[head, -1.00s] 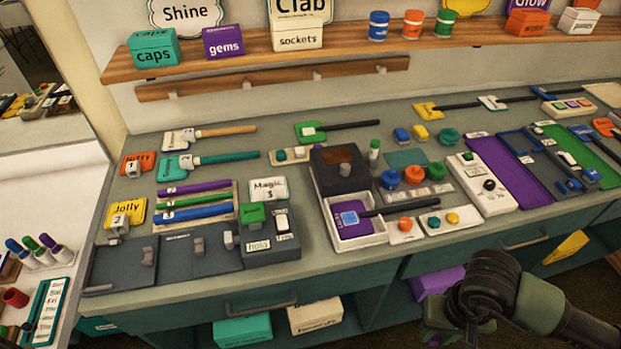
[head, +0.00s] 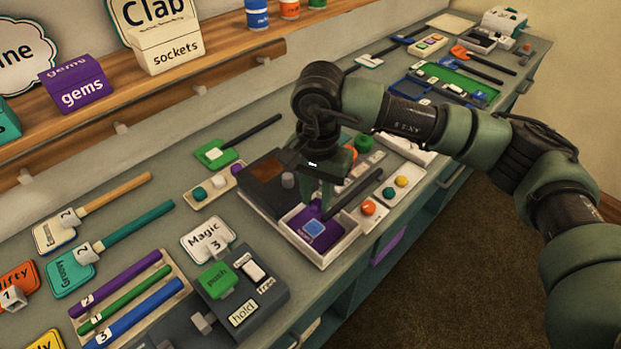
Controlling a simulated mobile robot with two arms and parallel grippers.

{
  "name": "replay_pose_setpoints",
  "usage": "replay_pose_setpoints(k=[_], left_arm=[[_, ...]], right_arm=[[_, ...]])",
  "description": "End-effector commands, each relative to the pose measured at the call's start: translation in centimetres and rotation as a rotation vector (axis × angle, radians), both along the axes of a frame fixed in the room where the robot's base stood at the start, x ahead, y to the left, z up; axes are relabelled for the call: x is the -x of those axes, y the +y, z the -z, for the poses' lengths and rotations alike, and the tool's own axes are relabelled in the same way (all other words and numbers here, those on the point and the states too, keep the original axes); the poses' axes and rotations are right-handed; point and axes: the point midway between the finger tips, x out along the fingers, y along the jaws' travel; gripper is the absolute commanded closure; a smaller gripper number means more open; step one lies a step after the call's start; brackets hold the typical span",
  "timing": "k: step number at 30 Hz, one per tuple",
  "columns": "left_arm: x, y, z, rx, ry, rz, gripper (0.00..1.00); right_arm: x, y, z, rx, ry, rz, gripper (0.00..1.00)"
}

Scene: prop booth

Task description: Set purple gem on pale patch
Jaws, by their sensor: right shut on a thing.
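My right gripper (head: 326,190) points down over the white tray (head: 326,256), fingertips close above or at the purple piece. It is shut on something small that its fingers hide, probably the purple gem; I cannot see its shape. In the tray lies a flat purple piece (head: 302,219) with a blue square (head: 314,228) that has a pale edge. A black handle (head: 355,192) runs from it to the upper right. I cannot tell whether the fingertips touch it. No clearly pale patch stands out in the tray. My left gripper is not in view.
A dark box (head: 268,178) stands behind the tray. A white plate with an orange button (head: 368,207) is close on its right. The dark "hold" box (head: 245,290) and the "Magic 3" sign (head: 208,238) are at its left.

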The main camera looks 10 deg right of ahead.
Motion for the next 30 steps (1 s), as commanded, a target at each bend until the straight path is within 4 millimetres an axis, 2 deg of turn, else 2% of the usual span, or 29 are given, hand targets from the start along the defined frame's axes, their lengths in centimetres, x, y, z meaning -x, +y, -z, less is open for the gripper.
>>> replay_pose_setpoints(k=[6, 11, 19, 24, 30], left_arm=[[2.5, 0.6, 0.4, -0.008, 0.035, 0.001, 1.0], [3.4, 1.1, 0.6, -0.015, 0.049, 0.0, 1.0], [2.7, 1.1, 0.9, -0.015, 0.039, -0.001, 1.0], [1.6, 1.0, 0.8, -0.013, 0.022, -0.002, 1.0], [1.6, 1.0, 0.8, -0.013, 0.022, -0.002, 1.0]], right_arm=[[-0.2, 0.2, 0.1, 0.002, 0.001, 0.014, 0.97], [-0.2, 0.2, 1.2, 0.002, 0.0, 0.013, 0.97], [-0.2, 0.2, 3.0, 0.001, 0.0, 0.012, 0.97], [-0.2, 0.2, 3.2, 0.001, 0.0, 0.011, 0.97], [-0.2, 0.2, 3.2, 0.001, 0.0, 0.011, 0.97]])
